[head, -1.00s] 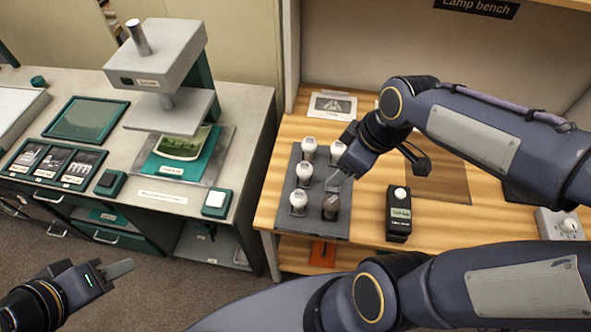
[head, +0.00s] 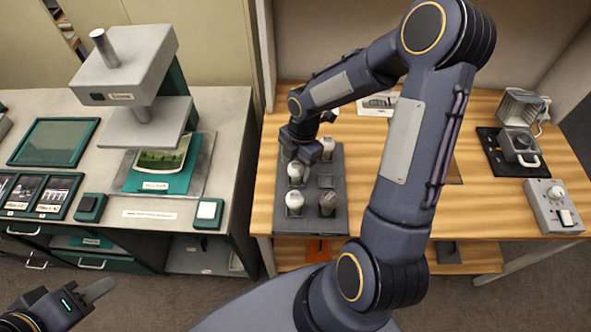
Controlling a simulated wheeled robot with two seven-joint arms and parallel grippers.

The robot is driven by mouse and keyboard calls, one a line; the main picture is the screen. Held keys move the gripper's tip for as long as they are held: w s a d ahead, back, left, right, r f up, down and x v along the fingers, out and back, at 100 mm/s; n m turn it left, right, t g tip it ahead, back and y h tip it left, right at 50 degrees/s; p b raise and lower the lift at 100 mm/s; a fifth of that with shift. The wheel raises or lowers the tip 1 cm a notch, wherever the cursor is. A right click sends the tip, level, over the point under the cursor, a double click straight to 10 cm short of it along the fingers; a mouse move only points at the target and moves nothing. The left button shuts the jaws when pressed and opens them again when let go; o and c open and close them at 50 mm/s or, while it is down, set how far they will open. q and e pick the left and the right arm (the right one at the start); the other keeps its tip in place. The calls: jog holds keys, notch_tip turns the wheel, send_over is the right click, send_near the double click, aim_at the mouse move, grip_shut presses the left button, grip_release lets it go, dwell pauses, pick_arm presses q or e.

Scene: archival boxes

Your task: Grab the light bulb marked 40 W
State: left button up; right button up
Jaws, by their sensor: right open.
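A dark grey tray (head: 312,222) on the wooden bench holds several bulbs. White bulbs show at middle left (head: 295,171), front left (head: 294,202) and back right (head: 327,147); a dark bulb (head: 328,203) stands front right. The middle-right place (head: 325,181) holds no bulb. The bulb markings are too small to read, so I cannot tell which is 40 W. My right gripper (head: 296,160) is open over the left row, close to the middle-left bulb, and hides the back-left place. My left gripper (head: 98,290) is low at the left, far from the tray; its opening is unclear.
My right arm covers the middle of the wooden bench (head: 480,220). A lamp fixture (head: 518,145) and a grey switch box (head: 553,205) stand at its right.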

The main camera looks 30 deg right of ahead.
notch_tip(320, 180, down, 2)
jog(key=shift+a+f, duration=0.1)
jog(key=shift+a, duration=0.05)
jog(key=c, duration=1.1)
jog(key=shift+o, duration=0.2)
